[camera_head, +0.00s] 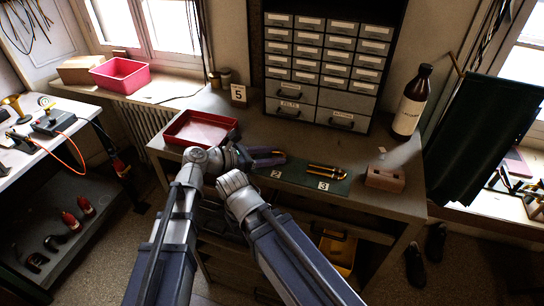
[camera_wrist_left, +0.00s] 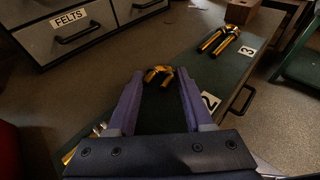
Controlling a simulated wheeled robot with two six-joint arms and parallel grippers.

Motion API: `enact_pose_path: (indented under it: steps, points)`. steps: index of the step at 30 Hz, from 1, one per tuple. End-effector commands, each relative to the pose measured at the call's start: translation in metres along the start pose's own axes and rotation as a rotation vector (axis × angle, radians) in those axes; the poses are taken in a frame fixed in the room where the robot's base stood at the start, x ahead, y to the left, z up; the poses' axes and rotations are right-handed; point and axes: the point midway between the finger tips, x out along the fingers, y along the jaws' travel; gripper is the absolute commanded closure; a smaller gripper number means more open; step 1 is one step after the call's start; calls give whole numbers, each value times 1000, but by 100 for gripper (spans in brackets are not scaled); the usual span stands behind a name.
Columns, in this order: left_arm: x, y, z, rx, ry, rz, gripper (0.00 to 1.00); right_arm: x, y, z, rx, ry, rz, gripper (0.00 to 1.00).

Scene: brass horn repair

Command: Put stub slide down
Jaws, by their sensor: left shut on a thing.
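The stub slide (camera_wrist_left: 158,75), a short brass U-shaped piece, is between the fingertips of my left gripper (camera_wrist_left: 160,88). My left gripper (camera_head: 268,157) is shut on it over the green mat (camera_head: 300,172), near the number 2 label (camera_wrist_left: 210,101). In the head view only a bit of brass (camera_head: 281,153) shows at the fingertips. I cannot tell whether the slide touches the mat. My right arm reaches in beside the left one, and its fingers do not show.
A longer two-tube brass slide (camera_head: 326,171) lies on the mat by the number 3 label (camera_head: 323,186). A brown block (camera_head: 385,178) stands right of it, a red tray (camera_head: 185,139) to the left. The drawer cabinet (camera_head: 322,100) and a dark bottle (camera_head: 411,103) stand behind.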

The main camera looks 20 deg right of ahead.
Motion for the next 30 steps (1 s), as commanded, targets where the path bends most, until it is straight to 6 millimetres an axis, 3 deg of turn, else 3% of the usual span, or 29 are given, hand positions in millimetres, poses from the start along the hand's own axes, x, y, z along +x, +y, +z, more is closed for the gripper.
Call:
enact_pose_path:
  steps: [3,4,11,20,30]
  points:
    - [2,0,-5,0,0,0,100,5,0,0,0,0,0,100]
    - [1,0,-3,0,0,0,45,4,0,0,0,0,0,100]
    - [1,0,-3,0,0,0,19,3,0,0,0,0,0,100]
    - [-3,0,-3,0,0,1,18,2,0,0,0,0,0,100]
    - [-54,-4,-4,-1,0,3,18,-12,1,1,0,0,0,100]
